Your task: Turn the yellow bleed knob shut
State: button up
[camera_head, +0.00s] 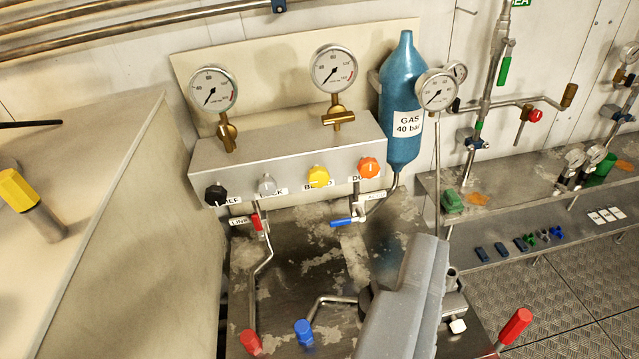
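The yellow bleed knob (318,177) is on the front face of a grey metal panel box (285,145), third in a row of knobs. A label partly hidden by the knob sits just below it. A grey elongated shape (405,300), which looks like my gripper, rises from the bottom edge, below and right of the knob and apart from it. Its fingertips cannot be made out, so I cannot tell whether it is open or shut. Nothing touches the yellow knob.
Beside the yellow knob are a black knob (215,195), a grey knob (266,185) and an orange knob (368,167). A blue-handled valve (343,222) and a red-handled valve (256,222) sit below. A blue gas bottle (402,90) stands right. Gauges rise above the box.

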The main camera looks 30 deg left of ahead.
aim_at(318, 177)
jog(key=u, duration=1.75)
jog(key=k, duration=1)
jog(key=z, duration=1.7)
jog(key=i, duration=1)
jog(key=u, duration=0.05)
